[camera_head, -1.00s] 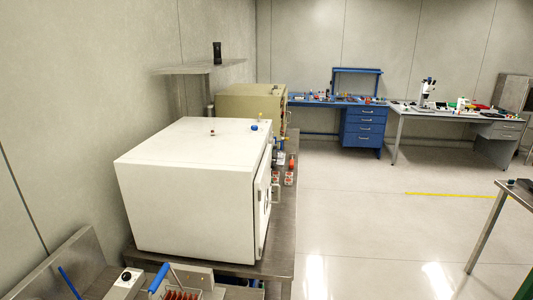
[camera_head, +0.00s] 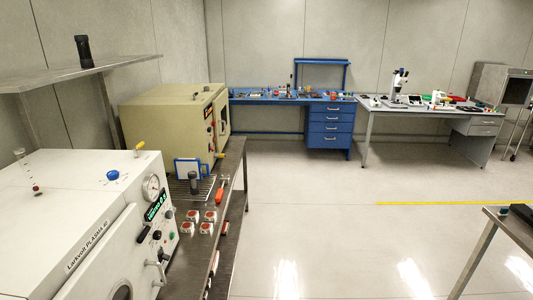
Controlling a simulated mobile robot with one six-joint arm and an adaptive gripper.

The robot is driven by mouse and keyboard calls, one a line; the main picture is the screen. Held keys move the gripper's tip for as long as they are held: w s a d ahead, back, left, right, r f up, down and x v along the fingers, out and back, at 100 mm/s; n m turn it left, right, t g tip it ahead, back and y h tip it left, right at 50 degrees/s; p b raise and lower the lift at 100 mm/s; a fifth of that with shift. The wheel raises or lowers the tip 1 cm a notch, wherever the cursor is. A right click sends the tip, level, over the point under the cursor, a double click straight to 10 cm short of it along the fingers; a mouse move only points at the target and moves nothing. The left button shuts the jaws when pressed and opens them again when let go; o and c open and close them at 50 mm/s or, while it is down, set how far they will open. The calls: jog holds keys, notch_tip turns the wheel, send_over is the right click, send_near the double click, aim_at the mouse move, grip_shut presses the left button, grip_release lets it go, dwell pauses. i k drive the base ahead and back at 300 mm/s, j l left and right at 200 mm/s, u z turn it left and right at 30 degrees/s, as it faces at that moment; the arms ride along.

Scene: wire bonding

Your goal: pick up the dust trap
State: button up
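I cannot make out for certain which thing is the dust trap. A black upright cylinder (camera_head: 83,51) stands on the metal wall shelf (camera_head: 40,79) at upper left. A smaller dark cylinder (camera_head: 193,184) stands on the dark bench (camera_head: 215,257) by a blue-framed panel (camera_head: 187,167). A small clear upright piece with a red part (camera_head: 36,188) is on top of the white plasma machine (camera_head: 75,181) at left. My gripper is not in view.
A beige oven (camera_head: 160,112) stands behind the white machine. A blue workbench (camera_head: 330,127) and a grey microscope table (camera_head: 415,113) are at the back. The floor (camera_head: 310,215) between is clear.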

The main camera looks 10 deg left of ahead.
aim_at(192, 175)
jog(key=i+u, duration=0.15)
jog(key=i, duration=0.85)
jog(key=i+u, duration=0.1)
jog(key=i, duration=0.95)
jog(key=i+u, duration=0.5)
jog(key=i+l+u, duration=0.25)
jog(key=i+u, duration=0.25)
jog(key=i+l+u, duration=0.3)
jog(key=u, duration=0.15)
jog(key=i+u, duration=0.15)
jog(key=u, duration=0.25)
jog(key=i+l+u, duration=0.1)
jog(key=u, duration=0.3)
jog(key=i+l+u, duration=0.1)
jog(key=i+u, duration=0.15)
jog(key=u, duration=0.2)
jog(key=i+l+u, duration=0.1)
jog(key=u, duration=0.3)
jog(key=i+l+u, duration=0.1)
jog(key=l+u, duration=0.3)
jog(key=j, duration=0.1)
